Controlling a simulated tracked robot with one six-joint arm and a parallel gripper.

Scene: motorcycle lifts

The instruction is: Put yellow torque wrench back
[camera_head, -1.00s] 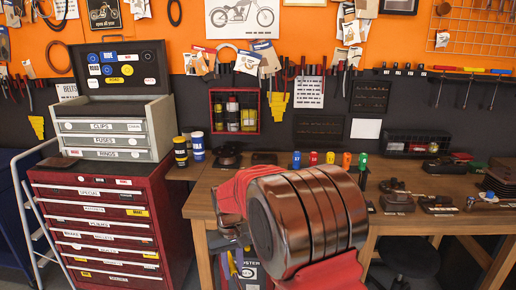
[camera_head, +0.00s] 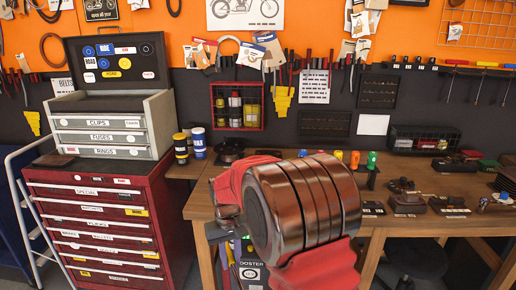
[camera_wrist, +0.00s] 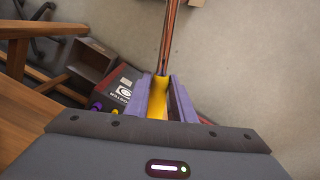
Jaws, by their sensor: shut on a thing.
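In the wrist view my gripper (camera_wrist: 163,103) has its two purple fingers closed around the yellow part of a long tool (camera_wrist: 160,88), which looks like the yellow torque wrench. Its thin brown-orange shaft runs up and out of the top of the picture. The tool is above the grey floor, beside the workbench.
A wooden workbench (camera_head: 196,205) runs along the wall, with small parts and coloured bottles on it. A red drawer cabinet (camera_head: 100,225) stands to the left. A booster box (camera_wrist: 119,92) and a brown open box (camera_wrist: 91,61) are near the bench in the wrist view.

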